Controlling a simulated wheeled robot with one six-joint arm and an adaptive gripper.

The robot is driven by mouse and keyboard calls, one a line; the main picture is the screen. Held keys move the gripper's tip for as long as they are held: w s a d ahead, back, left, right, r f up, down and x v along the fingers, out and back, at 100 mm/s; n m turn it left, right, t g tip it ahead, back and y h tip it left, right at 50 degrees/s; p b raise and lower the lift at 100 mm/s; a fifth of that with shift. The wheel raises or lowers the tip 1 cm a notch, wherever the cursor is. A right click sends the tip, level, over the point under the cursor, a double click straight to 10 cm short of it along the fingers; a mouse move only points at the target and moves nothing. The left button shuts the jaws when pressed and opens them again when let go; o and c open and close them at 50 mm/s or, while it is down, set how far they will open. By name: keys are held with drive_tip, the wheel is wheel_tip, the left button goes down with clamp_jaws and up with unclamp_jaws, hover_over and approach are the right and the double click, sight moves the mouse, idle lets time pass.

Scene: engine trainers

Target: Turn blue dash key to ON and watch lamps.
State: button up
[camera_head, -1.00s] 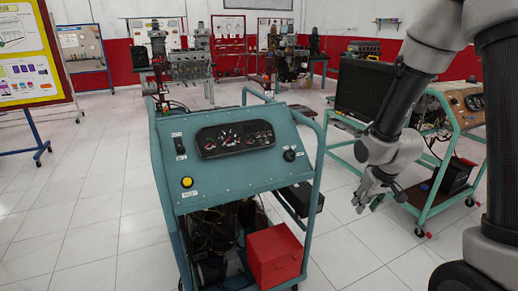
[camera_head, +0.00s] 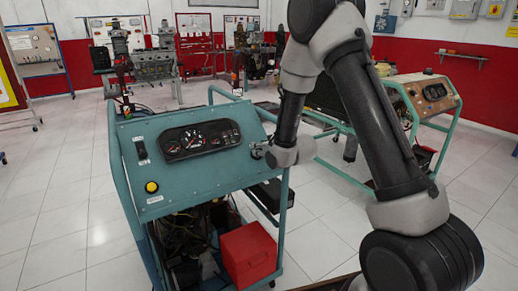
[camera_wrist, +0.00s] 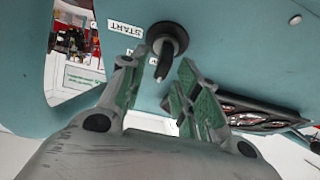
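The blue-green dash panel (camera_head: 200,183) stands on a wheeled frame, with a gauge cluster (camera_head: 201,140) across its upper half. The key switch (camera_wrist: 170,37) is a black round knob with a key stub pointing toward me, beside a START label (camera_wrist: 125,28) in the wrist view. My gripper (camera_wrist: 160,80) is open, its green-padded fingers apart on either side of the key's end; I see no clear contact. In the head view my gripper (camera_head: 258,152) is at the panel's right edge and the key is hidden there. I cannot make out any lit lamp.
A yellow button (camera_head: 151,187) and a toggle switch (camera_head: 141,150) sit on the panel's left. A red box (camera_head: 248,254) rests low in the frame. Another trainer (camera_head: 435,95) stands behind my arm on the right. The floor at left is clear.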

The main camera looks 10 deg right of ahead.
drive_tip(key=shift+w+a+f, duration=0.15)
drive_tip(key=shift+w+f, duration=0.1)
drive_tip(key=shift+w, duration=0.3)
drive_tip(key=shift+c, duration=0.2)
clamp_jaws()
drive_tip(key=shift+m, duration=0.4)
drive_tip(key=m+h, duration=0.2)
drive_tip(key=m, duration=0.2)
drive_tip(key=shift+d+f+m+g+h, duration=0.15)
drive_tip(key=shift+m+h, duration=0.5)
drive_tip(key=shift+m, duration=0.7)
drive_tip(key=shift+d+r+m+g+h, duration=0.15)
drive_tip(key=shift+m+h, duration=0.5)
drive_tip(key=shift+m, duration=0.7)
drive_tip(key=shift+f, duration=0.1)
